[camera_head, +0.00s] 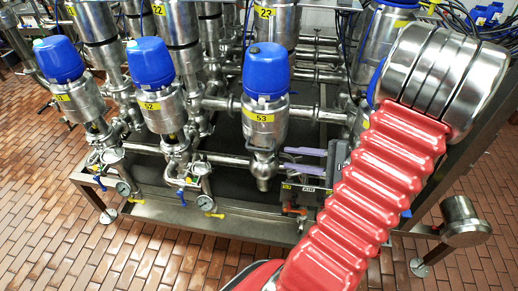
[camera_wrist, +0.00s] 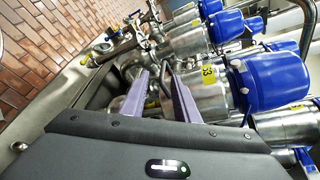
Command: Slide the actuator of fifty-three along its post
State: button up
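The actuator of fifty-three (camera_head: 265,85) is a steel cylinder with a blue cap and a yellow "53" label, upright near the front middle of the head view. It lies sideways in the wrist view (camera_wrist: 240,80), right of the fingers. Its post (camera_head: 264,162) shows below the cylinder in the head view. My gripper (camera_head: 284,158) has two purple fingers, apart, pointing left toward the post, just below and right of the cylinder. In the wrist view my gripper (camera_wrist: 156,75) is open with no held object visible. Contact with the post cannot be told.
Actuator 52 (camera_head: 158,85) and another blue-capped one (camera_head: 67,80) stand to the left. A blue-capped cylinder (camera_head: 388,30) is behind right, partly hidden by my red arm. Pipes and gauges (camera_head: 205,202) crowd below. A steel frame edge (camera_head: 240,225) runs along the front, with open tiled floor (camera_head: 60,220) beyond.

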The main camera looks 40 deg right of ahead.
aim_at(259, 149)
jog(key=shift+s+d+f+m+h, duration=0.15)
jog(key=shift+s+d+m+h, duration=0.3)
jog(key=shift+d, duration=0.35)
jog(key=shift+w, duration=0.15)
jog(key=x, duration=1.3)
jog(key=shift+w+a, duration=0.2)
jog(key=shift+w, duration=0.15)
jog(key=shift+c, duration=0.7)
grip_shut()
